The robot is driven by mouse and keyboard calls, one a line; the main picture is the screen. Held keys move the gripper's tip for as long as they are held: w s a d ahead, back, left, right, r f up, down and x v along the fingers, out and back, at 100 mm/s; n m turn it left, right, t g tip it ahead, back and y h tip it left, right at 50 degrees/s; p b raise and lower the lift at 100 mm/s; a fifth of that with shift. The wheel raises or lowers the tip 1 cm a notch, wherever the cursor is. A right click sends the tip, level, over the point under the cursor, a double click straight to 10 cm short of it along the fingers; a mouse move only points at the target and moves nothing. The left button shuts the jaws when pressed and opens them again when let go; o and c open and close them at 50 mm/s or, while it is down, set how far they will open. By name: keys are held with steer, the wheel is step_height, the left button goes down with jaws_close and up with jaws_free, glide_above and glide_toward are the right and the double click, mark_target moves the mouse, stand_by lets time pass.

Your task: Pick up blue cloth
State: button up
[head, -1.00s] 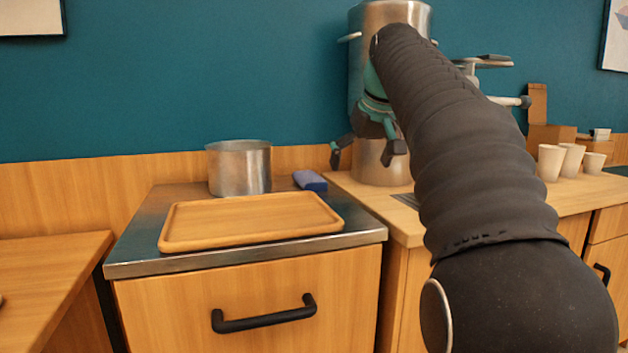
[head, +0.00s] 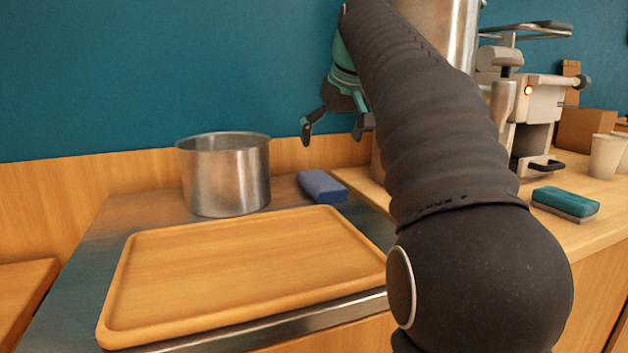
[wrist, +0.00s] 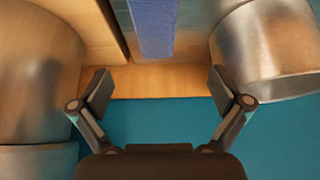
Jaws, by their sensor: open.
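The blue cloth (head: 322,186) is a small folded block on the metal counter, right of the pot and behind the tray. In the wrist view the blue cloth (wrist: 154,26) shows at the top centre, cut off by the frame edge. My gripper (head: 335,135) is open and empty, above and behind the cloth in the head view and apart from it. In the wrist view the two fingers of my gripper (wrist: 160,92) are spread wide, with the cloth beyond the gap between them.
A steel pot (head: 226,178) stands left of the cloth. A wooden tray (head: 240,270) lies in front. A large metal cylinder (wrist: 38,75) stands on the other side. A coffee machine (head: 535,105), a teal sponge-like block (head: 566,203) and cups (head: 606,156) are on the right counter.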

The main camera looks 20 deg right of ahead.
mark_target(320, 180)
steer(key=x, duration=0.4)
steer(key=b+x, duration=0.1)
steer(key=x, duration=0.2)
steer(key=shift+w+d+f+b, duration=0.2)
steer(key=shift+f+b, duration=0.1)
steer(key=shift+f, duration=0.05)
steer(key=shift+w+b+x, duration=0.15)
steer(key=shift+b+x, duration=0.05)
steer(key=shift+x, duration=1.25)
steer(key=shift+w+b+x, duration=0.15)
steer(key=shift+b+x, duration=0.05)
steer(key=shift+x, duration=1.25)
steer(key=shift+d+r, duration=0.15)
steer(key=shift+r, duration=0.05)
steer(key=c, duration=1.2)
